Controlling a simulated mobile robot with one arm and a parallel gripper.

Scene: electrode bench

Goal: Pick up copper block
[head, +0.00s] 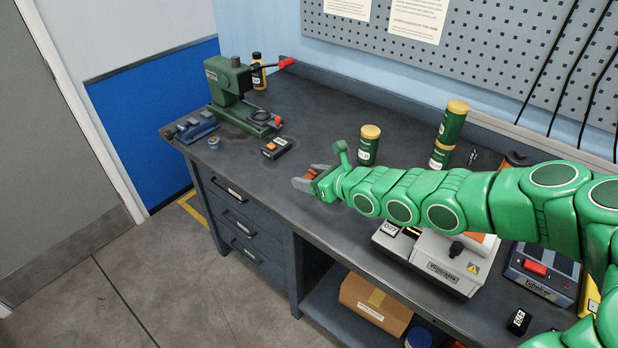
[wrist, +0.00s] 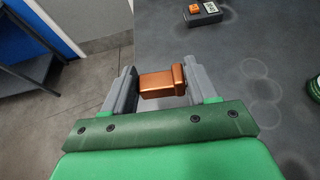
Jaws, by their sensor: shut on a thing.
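The copper block (wrist: 160,84) is a shiny orange-brown piece with a thicker right end. In the wrist view it sits between the two grey fingers of my gripper (wrist: 157,90), which is shut on it. Only a little of the copper block shows there, between the fingers. I cannot tell exactly how high it is above the bench top.
A green press (head: 240,95) stands at the back left. A green canister with a yellow lid (head: 368,146) stands behind my arm. A light grey machine (head: 440,265) stands to the right. Bare bench top lies between.

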